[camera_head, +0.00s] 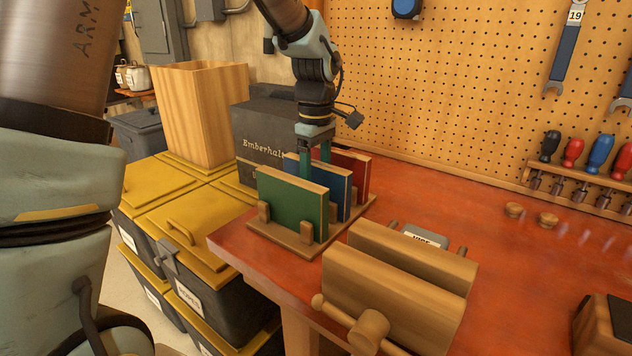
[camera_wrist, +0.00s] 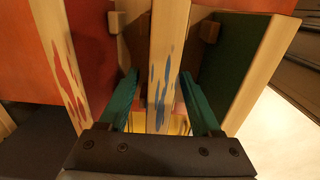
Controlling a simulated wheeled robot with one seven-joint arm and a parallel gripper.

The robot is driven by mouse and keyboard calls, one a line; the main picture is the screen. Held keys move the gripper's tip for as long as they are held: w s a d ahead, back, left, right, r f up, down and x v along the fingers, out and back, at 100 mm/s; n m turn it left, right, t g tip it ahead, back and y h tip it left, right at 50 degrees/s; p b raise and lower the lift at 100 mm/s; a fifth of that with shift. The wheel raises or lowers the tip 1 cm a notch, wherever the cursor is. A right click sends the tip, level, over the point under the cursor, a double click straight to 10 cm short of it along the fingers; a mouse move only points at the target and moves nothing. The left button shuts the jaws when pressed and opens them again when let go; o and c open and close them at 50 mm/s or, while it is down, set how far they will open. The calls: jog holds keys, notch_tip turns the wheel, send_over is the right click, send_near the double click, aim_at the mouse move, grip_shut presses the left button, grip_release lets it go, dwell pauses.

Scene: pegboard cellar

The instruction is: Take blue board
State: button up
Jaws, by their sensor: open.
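The blue board (camera_head: 338,187) stands upright in a wooden rack (camera_head: 282,237), between a green board (camera_head: 291,205) in front and a red board (camera_head: 353,171) behind. In the head view my gripper (camera_head: 315,160) is over the rack, with its fingers lowered at the blue board's top edge. In the wrist view my gripper (camera_wrist: 158,92) is open, with one teal finger on each side of the blue board's blue-smeared wooden edge (camera_wrist: 166,60). Small gaps show between the fingers and the board. The red board (camera_wrist: 75,60) and green board (camera_wrist: 245,65) stand outside the fingers.
A wooden vise (camera_head: 400,280) stands at the bench's front edge. A dark box (camera_head: 262,130) and a tall wooden bin (camera_head: 200,112) are behind the rack, to the left. Yellow-lidded crates (camera_head: 185,228) are left of the bench.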

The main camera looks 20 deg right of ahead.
jog(key=shift+f, duration=0.6)
grip_shut()
dwell(0.3)
